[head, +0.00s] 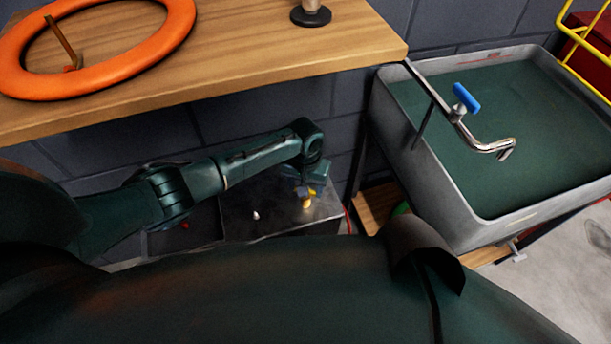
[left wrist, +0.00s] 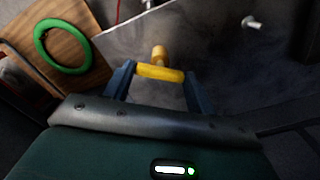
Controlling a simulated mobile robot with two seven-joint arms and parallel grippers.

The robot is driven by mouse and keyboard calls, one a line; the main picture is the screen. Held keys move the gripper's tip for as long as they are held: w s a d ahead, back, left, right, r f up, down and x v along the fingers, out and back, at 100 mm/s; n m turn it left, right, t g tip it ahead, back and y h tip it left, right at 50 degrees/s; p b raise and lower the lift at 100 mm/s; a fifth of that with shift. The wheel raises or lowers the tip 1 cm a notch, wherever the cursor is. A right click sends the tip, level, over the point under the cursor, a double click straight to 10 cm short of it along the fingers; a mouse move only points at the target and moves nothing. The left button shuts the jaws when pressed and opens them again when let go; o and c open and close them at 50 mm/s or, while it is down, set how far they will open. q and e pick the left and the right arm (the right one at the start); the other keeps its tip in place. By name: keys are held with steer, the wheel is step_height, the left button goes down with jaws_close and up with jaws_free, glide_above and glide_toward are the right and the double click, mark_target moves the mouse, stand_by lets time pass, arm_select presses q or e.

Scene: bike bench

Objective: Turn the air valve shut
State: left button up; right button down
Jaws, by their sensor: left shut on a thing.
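The air valve has a yellow handle (left wrist: 160,72) on a short brass-coloured stem (left wrist: 159,53), standing on a grey metal surface (left wrist: 210,50). In the head view the yellow valve (head: 307,203) shows below my left gripper (head: 308,186), over the metal surface under the bench. In the left wrist view my left gripper (left wrist: 159,76) has one finger at each end of the handle and is shut on it. The handle lies crosswise between the fingers, slightly tilted in that picture. My right gripper is not in view.
A wooden bench (head: 230,70) with an orange ring (head: 130,82) overhangs my left arm. A grey sink (head: 440,195) with a blue-handled tap (head: 467,98) stands at the right. A small metal fitting (left wrist: 251,22) sits on the metal surface. A green ring (left wrist: 82,66) lies on wood nearby.

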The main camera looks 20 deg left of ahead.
arm_select(q)
steer(key=m+p, duration=0.1)
steer(key=m, duration=0.5)
steer(key=shift+p, duration=0.4)
steer(key=m, duration=0.3)
steer(key=shift+m, duration=0.4)
steer(key=shift+m+p, duration=0.3)
steer(key=shift+m, duration=0.1)
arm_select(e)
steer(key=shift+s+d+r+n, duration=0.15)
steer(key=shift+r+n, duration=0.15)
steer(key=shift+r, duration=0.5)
arm_select(q)
steer(key=o, duration=1)
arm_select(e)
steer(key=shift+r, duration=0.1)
